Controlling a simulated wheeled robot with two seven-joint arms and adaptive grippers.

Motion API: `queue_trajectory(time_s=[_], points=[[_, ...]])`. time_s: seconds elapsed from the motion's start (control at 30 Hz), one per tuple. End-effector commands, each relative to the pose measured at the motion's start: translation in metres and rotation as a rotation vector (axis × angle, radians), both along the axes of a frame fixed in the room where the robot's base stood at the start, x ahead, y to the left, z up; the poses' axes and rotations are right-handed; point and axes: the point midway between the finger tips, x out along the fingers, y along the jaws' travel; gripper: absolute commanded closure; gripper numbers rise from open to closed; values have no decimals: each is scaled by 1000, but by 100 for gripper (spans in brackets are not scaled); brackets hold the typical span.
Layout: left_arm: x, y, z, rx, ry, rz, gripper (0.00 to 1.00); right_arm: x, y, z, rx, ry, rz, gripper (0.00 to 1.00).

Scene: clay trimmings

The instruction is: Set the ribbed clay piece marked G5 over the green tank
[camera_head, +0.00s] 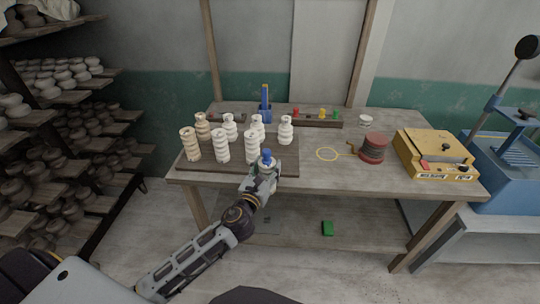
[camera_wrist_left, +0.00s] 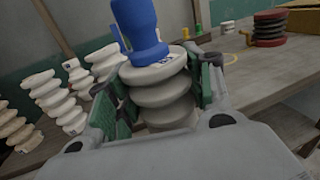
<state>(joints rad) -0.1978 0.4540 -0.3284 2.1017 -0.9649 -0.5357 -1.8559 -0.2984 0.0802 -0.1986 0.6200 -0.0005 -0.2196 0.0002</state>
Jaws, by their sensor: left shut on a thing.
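My left gripper (camera_head: 266,168) is shut on a ribbed clay piece (camera_wrist_left: 162,95), near the table's front edge. In the left wrist view the piece is pale grey, upright between the green-padded fingers, with a small label whose marking I cannot read. A blue knob-like part (camera_wrist_left: 140,30) shows at its top, and also in the head view (camera_head: 267,154). A small green thing (camera_head: 336,115) is at the right end of a rack at the table's back. Another green object (camera_head: 327,228) lies on the lower shelf. I cannot tell which is the tank. My right gripper is not in view.
Several ribbed pieces (camera_head: 221,146) stand on a dark board (camera_head: 215,168) at left. A blue upright tool (camera_head: 265,103) stands behind them. A yellow ring (camera_head: 327,154), a red round stack (camera_head: 373,147) and a yellow box (camera_head: 434,153) are to the right. Some tabletop between is bare.

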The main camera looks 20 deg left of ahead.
Motion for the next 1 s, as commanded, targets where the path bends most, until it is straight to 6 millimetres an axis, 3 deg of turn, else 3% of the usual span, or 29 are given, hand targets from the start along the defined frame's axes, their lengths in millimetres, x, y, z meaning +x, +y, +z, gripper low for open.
queue_trajectory(time_s=[0.4,0.87,1.0], points=[[-29,-5,-45,12,12,-13,92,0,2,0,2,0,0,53],[-34,-6,-52,14,15,-18,92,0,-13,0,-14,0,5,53],[-34,-6,-52,14,15,-18,92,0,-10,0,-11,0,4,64]])
